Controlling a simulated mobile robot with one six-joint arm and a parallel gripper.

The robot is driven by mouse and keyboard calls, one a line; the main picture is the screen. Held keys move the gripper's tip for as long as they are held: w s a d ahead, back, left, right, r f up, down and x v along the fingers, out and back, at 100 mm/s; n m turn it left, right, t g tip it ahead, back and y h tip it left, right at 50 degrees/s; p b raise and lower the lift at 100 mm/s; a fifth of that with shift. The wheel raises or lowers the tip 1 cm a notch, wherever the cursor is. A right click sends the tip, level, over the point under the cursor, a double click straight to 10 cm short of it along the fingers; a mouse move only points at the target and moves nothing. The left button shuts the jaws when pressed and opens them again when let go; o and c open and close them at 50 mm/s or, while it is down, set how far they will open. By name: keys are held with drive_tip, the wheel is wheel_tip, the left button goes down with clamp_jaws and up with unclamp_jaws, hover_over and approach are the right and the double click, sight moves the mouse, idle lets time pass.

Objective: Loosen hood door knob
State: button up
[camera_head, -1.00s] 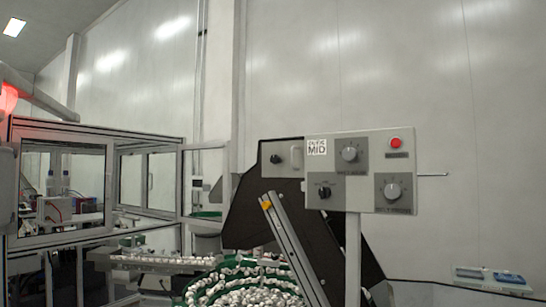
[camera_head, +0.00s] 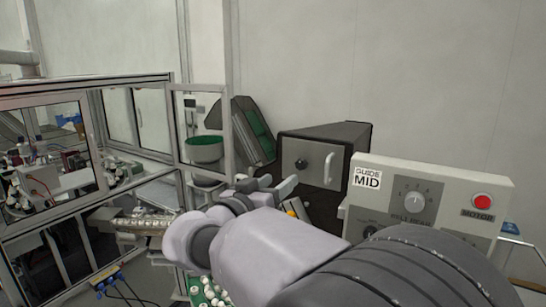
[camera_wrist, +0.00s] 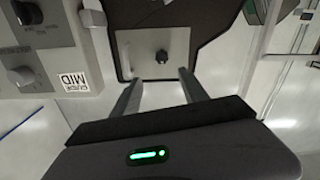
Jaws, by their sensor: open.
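The hood door knob is a small black knob (camera_head: 301,163) on the light grey door (camera_head: 313,153) of the dark hood box, left of a white upright handle (camera_head: 328,169). My gripper (camera_head: 268,186) is open and empty, in front of the hood and a little below and left of the knob in the head view. In the wrist view, the knob (camera_wrist: 162,57) shows beyond the open fingertips (camera_wrist: 160,80), roughly between them in the picture and apart from them. The wrist view is turned over.
A control box (camera_head: 440,195) with dials, a red motor button and a "GUIDE MID" label stands right of the hood, near my arm. A framed glass enclosure (camera_head: 200,130) stands at left, with a green bowl (camera_head: 204,148) beyond it.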

sight(300, 165)
drive_tip(key=p+x, duration=0.3)
drive_tip(key=x, duration=0.8)
drive_tip(key=shift+w+p, duration=0.3)
drive_tip(key=shift+w+f, duration=0.15)
drive_tip(key=shift+w, duration=0.1)
clamp_jaws()
